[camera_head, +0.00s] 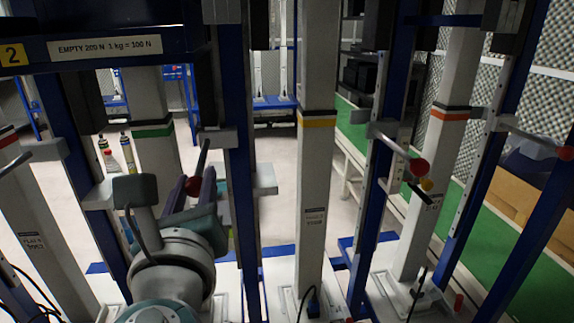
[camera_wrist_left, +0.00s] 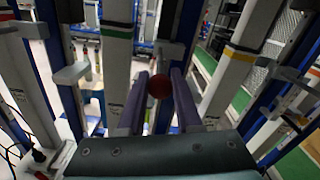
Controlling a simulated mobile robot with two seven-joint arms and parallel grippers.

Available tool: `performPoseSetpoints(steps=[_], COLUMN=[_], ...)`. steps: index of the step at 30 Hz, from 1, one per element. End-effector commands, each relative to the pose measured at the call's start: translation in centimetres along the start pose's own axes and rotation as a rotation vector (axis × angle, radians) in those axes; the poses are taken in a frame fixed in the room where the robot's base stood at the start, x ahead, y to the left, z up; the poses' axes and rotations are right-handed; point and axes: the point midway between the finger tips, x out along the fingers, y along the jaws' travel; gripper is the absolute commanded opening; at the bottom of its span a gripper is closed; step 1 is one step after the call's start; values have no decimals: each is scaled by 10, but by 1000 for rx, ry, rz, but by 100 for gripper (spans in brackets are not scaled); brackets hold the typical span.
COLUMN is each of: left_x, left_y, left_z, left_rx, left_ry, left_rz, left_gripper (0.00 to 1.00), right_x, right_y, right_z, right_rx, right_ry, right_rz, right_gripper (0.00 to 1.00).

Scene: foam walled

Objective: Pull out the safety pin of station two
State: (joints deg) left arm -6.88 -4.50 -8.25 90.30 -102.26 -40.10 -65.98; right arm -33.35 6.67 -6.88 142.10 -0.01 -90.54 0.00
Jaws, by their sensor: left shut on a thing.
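Station two carries a yellow plate with a 2 (camera_head: 11,55) on its blue crossbeam at the upper left. Its safety pin shows as a dark rod (camera_head: 203,157) with a red ball end (camera_head: 192,186), close to a grey bracket (camera_head: 217,138) on the blue upright. My left gripper (camera_head: 196,188) is shut on the red ball end. In the left wrist view the red ball (camera_wrist_left: 159,86) sits between the two purple fingers (camera_wrist_left: 158,100). How deep the rod sits in the bracket is hard to tell. My right gripper is in neither view.
A blue upright (camera_head: 238,150) stands just right of my left gripper, and a white column with a green band (camera_head: 152,150) behind it. A yellow-banded column (camera_head: 316,170) is farther right. Another station's red-ended pin (camera_head: 419,167) is at the right. Bottles (camera_head: 128,152) stand behind.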

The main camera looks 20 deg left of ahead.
Motion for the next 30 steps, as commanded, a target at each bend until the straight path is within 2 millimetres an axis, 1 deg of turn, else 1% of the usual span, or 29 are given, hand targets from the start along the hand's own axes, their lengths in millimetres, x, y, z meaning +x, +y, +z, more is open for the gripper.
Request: performPoseSetpoints(steps=[1, 9, 16, 18, 20, 22, 30], left_x=[-1, 0, 0, -4, -10, -21, -76], left_y=[-2, -1, -1, 0, 0, 0, 0], left_z=[2, 1, 1, 0, 0, -1, -1], left_rx=[0, 0, 0, 1, 1, 0, 0], left_ry=[-4, -3, -2, -1, -1, 1, 2], left_rz=[-2, -1, -1, -1, -1, -1, 0], left_gripper=[34, 64, 64, 64, 64, 64, 64], right_x=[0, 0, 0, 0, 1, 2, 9], right_y=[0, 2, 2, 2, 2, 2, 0], right_z=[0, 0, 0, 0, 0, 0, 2], right_rx=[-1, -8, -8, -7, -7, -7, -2], right_ry=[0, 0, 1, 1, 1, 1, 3], right_rz=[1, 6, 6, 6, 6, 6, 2], right_gripper=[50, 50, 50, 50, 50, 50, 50])
